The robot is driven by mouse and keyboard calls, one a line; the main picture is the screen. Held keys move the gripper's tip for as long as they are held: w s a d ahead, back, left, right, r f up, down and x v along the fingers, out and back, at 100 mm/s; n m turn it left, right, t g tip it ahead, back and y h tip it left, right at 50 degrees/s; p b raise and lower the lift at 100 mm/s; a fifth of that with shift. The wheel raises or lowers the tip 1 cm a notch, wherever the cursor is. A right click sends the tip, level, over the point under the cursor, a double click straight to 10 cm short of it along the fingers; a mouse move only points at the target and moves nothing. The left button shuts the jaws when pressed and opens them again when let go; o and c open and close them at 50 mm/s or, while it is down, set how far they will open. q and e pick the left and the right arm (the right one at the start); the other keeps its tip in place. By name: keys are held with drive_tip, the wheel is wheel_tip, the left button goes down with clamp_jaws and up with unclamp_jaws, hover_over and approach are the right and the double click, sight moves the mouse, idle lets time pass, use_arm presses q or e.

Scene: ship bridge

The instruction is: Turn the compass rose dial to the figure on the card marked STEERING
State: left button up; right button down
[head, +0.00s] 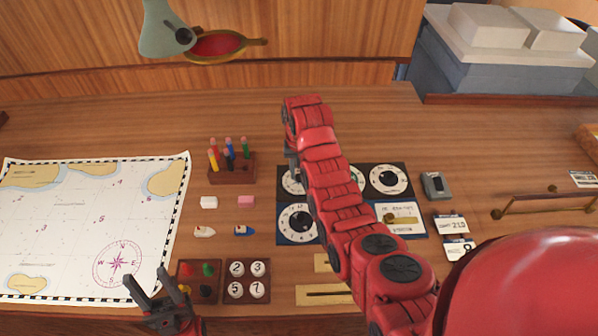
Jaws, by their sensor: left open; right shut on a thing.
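A dark panel holds several round white dials in its upper row. The left dial (289,184) is partly covered by my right arm, a middle one is mostly hidden, and the right dial (388,179) shows a black knob. A blue panel below has another white dial (287,226) with a black knob. I cannot tell which is the compass rose dial. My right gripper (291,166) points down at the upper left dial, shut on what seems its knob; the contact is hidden. White cards (452,224) lie right of the panels; I cannot read STEERING. My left gripper (148,280) is open and empty near the chart.
A sea chart (75,225) covers the left of the desk. A pen rack (232,172), erasers, small toy boats and peg and number trays (248,280) stand between chart and panels. A lamp (170,30) hangs above. A brass rail (545,203) is at right.

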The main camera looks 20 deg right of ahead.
drive_tip(key=c, duration=0.7)
unclamp_jaws()
drive_tip(key=shift+o, duration=0.2)
wheel_tip(320, 180, up, 9)
drive_tip(key=p, duration=0.9)
wheel_tip(320, 180, up, 8)
drive_tip(key=b, duration=0.2)
hover_over(299, 176)
drive_tip(key=shift+r, duration=0.2)
